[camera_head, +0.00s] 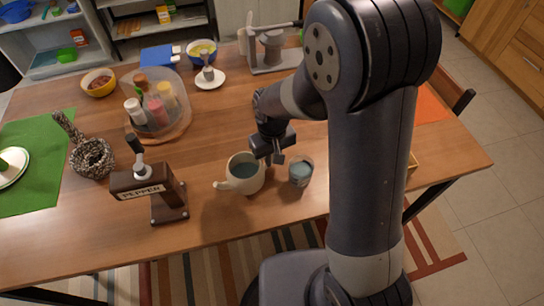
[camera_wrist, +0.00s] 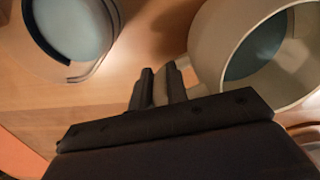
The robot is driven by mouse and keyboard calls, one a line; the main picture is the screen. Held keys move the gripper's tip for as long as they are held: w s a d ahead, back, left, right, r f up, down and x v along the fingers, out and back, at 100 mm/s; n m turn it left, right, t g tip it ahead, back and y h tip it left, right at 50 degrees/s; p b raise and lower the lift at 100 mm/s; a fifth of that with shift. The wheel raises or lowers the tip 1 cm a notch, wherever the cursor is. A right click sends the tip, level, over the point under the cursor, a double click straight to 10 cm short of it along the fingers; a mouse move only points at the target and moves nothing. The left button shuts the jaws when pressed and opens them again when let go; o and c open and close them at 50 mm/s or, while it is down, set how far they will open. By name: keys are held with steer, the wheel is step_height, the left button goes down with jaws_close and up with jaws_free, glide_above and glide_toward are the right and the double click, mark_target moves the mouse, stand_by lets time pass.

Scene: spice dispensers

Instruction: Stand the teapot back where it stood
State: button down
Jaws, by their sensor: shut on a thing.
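The cream teapot (camera_head: 240,176) is near the front edge of the wooden table, upright or nearly so, with its spout to the left. It is open at the top and blue-grey inside. My gripper (camera_head: 274,160) is at its right side, shut on what looks like its handle, which the fingers mostly hide. In the wrist view the fingers (camera_wrist: 160,86) are together beside the teapot's pale wall (camera_wrist: 207,45). I cannot tell whether the teapot's base touches the table.
A clear cup with blue-grey contents (camera_head: 301,171) stands close right of my gripper; it also shows in the wrist view (camera_wrist: 75,28). A pepper dispenser (camera_head: 150,190) stands left of the teapot. Behind are a carousel of bottles (camera_head: 158,120) and a grey dispenser (camera_head: 270,52).

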steer(key=shift+f, duration=0.15)
steer(key=c, duration=1.4)
jaws_free()
step_height(320, 180, up, 12)
steer(key=shift+r+p, duration=0.2)
steer(key=shift+p, duration=0.3)
